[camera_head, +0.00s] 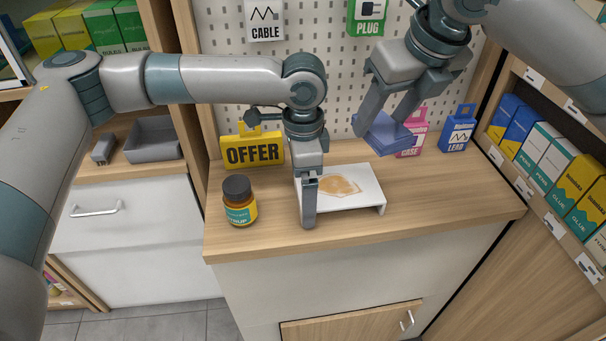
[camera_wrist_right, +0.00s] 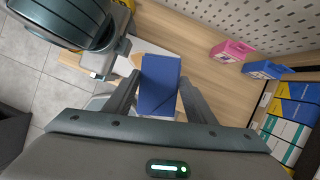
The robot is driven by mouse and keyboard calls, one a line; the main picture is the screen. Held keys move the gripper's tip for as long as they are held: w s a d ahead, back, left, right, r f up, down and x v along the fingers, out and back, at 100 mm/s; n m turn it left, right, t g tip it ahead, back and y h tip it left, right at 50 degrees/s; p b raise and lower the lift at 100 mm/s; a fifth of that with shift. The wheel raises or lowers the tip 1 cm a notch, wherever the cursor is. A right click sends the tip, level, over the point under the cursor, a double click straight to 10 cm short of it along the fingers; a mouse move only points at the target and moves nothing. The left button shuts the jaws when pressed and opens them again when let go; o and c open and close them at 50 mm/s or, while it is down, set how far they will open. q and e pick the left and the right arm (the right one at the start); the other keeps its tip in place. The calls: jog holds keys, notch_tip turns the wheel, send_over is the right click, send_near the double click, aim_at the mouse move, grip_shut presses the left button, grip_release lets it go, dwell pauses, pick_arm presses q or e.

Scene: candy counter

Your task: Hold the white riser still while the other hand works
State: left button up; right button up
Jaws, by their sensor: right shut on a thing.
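The white riser (camera_head: 368,185) stands on the wooden counter, with a brown smear on its top. My left gripper (camera_head: 309,220) points down at the riser's left end, with a finger in front of its near edge. I cannot tell whether its fingers close on the riser; the other finger is hidden. My right gripper (camera_head: 376,128) is shut on a flat blue block (camera_head: 386,137), held above and behind the riser, apart from it. The blue block also shows between the fingers in the right wrist view (camera_wrist_right: 159,85).
A brown jar with a dark lid (camera_head: 239,203) stands left of the riser. A yellow OFFER sign (camera_head: 254,152) is behind it. Pink (camera_head: 415,140) and blue (camera_head: 457,134) tags stand at the back right. Counter right of the riser is clear; a shelf of boxes (camera_head: 550,160) borders it.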

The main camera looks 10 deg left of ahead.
pick_arm(q)
jog(key=shift+f, duration=0.35)
jog(key=c, duration=0.8)
